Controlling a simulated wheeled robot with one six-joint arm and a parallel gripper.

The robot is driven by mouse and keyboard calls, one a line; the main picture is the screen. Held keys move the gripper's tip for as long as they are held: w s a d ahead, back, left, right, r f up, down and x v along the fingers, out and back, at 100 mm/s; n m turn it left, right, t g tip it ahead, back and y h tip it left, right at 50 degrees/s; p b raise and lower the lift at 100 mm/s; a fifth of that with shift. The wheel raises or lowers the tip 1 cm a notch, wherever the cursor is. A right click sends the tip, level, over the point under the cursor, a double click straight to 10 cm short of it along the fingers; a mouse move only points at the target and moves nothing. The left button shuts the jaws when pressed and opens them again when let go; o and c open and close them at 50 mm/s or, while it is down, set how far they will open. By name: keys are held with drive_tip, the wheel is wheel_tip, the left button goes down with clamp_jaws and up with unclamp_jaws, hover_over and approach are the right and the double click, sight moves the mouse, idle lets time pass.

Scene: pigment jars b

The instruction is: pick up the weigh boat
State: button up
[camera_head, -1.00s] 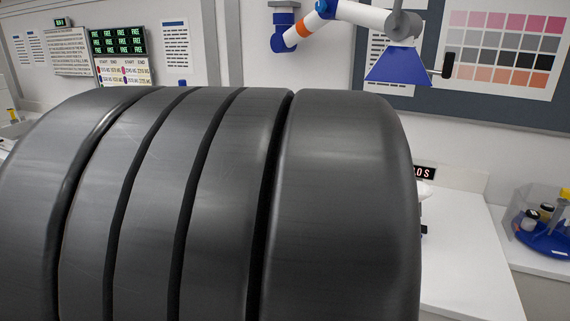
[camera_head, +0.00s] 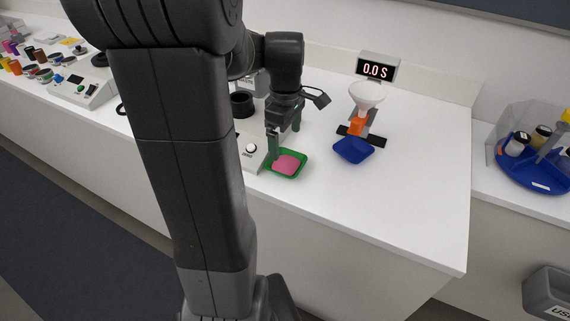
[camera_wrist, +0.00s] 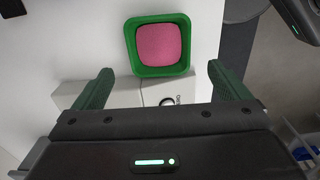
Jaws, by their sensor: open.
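A small square green dish (camera_head: 303,160) with pink material (camera_head: 286,164) in it is on the white counter, beside a white device with a round knob. In the wrist view the green dish (camera_wrist: 131,45) is near the top centre, just beyond my fingertips. My gripper (camera_head: 285,137) is open and empty, with green fingers pointing down, close to the dish. In the wrist view my gripper (camera_wrist: 160,70) has its fingers spread wider than the dish. A blue dish (camera_head: 353,151) of similar shape is to the right, below a funnel. I cannot tell which dish is the weigh boat.
The white funnel (camera_head: 367,95) is on a stand by a display (camera_head: 377,68) reading 0.0 S. Coloured jars line the counter at far left. A blue carousel (camera_head: 540,180) is at right. The counter's front right is clear.

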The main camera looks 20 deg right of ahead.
sight(286, 167)
wheel_tip(286, 167, down, 8)
drive_tip(key=shift+d, duration=0.1)
idle(0.4)
drive_tip(key=c, duration=0.9)
